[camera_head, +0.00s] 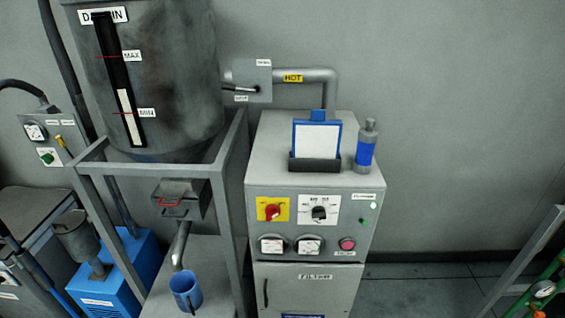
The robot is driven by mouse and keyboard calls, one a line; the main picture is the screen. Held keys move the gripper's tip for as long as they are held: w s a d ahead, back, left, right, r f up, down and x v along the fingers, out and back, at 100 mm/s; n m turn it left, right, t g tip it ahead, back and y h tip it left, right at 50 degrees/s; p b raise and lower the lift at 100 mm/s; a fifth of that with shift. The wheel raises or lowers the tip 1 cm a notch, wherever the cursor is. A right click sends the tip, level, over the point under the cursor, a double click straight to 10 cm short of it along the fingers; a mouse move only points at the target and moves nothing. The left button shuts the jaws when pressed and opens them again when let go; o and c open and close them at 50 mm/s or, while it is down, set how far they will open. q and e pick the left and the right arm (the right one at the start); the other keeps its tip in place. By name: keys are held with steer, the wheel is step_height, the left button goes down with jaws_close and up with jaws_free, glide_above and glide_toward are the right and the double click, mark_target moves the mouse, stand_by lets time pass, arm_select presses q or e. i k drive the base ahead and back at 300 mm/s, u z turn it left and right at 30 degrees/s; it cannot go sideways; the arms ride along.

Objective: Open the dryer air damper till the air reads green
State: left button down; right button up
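I cannot read the tags, so I cannot tell if this is the damper. A round gauge (35,131) on the left grey box (58,141) has a white face, too small to read; a green button (47,158) is below it. Two more gauges (272,246) (309,246) on the cabinet are also unreadable. Neither gripper is in view.
A large grey bin (180,75) stands in a metal frame (230,165) over a blue mug (186,292). The cabinet (312,182) carries a blue clipboard holder (317,142) and a blue-banded bottle (366,146). The floor (420,290) to its right is clear.

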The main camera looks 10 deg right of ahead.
mark_target(224, 87)
steer(key=k, duration=1.1)
steer(key=z, duration=1.05)
steer(key=i, duration=1.75)
steer(key=u, duration=1.2)
steer(key=i, duration=0.55)
steer(key=u, duration=0.6)
